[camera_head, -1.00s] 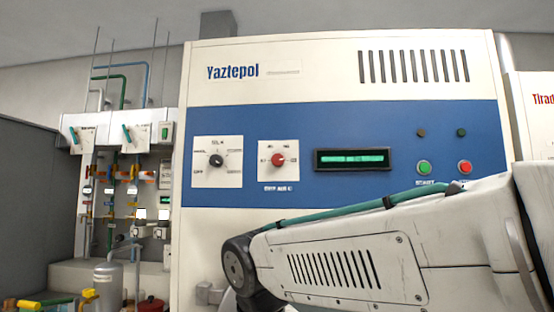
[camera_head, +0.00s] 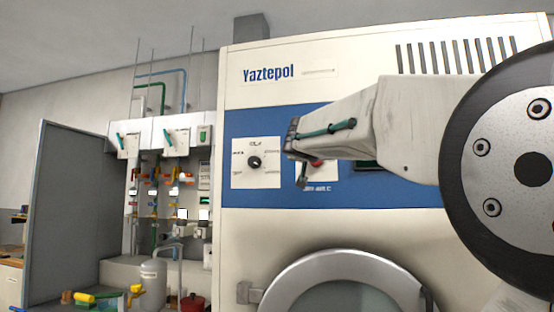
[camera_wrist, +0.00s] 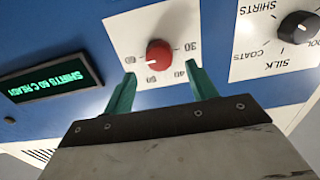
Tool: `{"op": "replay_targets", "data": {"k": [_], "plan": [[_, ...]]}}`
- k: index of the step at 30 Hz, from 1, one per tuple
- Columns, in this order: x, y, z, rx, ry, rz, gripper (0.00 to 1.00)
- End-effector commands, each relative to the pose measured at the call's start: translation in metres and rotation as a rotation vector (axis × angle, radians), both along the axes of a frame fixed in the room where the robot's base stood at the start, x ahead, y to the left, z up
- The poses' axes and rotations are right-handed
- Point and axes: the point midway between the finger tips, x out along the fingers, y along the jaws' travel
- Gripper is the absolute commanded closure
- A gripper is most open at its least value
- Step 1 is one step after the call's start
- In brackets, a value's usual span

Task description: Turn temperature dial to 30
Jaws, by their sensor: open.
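The temperature dial (camera_wrist: 160,54) is a red round knob on a white plate marked with temperatures, including 30 and 40. The wrist view shows it upside down. A small white mark on the knob faces the left side of the picture, away from the 30. My gripper (camera_wrist: 161,73) is open, its two teal fingers spread just short of the dial, one to each side. The fingers do not appear to touch it. In the head view the dial (camera_head: 317,163) is mostly hidden behind my arm's end.
A green display (camera_wrist: 50,80) beside the dial reads "SHIRTS 60 C READY". A black selector knob (camera_wrist: 297,26) with fabric names sits on a neighbouring plate. A round machine door (camera_head: 290,283) lies below the blue panel, and a grey partition (camera_head: 75,215) stands at left.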

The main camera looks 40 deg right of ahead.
Motion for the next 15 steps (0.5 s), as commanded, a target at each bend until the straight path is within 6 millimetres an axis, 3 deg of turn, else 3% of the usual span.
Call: {"op": "replay_targets", "data": {"k": [6, 15], "plan": [[0.018, -0.024, 0.000, 0.001, 0.001, -0.001, 0.43], [0.023, -0.031, 0.000, 0.001, 0.001, -0.001, 0.43]]}}
